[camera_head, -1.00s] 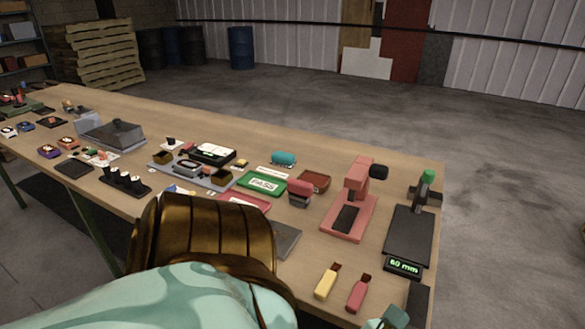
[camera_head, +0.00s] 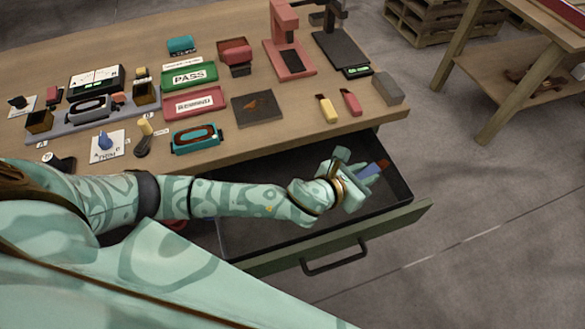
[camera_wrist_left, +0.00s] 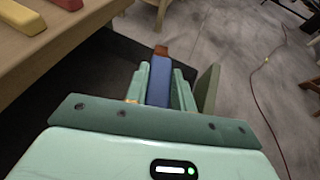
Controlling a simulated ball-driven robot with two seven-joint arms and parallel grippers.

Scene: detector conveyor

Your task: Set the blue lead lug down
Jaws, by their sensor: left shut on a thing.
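The blue lead lug (camera_head: 369,169) is a slim blue bar with a reddish-brown end. My left gripper (camera_head: 357,178) is shut on it and holds it at the right end of an open drawer (camera_head: 405,219) under the table edge. In the left wrist view the lug (camera_wrist_left: 158,92) sits between the two green fingers, its brown end pointing away from me. I cannot tell whether the lug touches the drawer floor. My right gripper is not in view.
Yellow (camera_head: 327,109) and red (camera_head: 351,102) lugs and a grey block (camera_head: 388,88) lie near the table's front edge. Green PASS (camera_head: 188,76) and pink (camera_head: 194,102) trays stand further left. The drawer's visible dark floor looks mostly clear.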

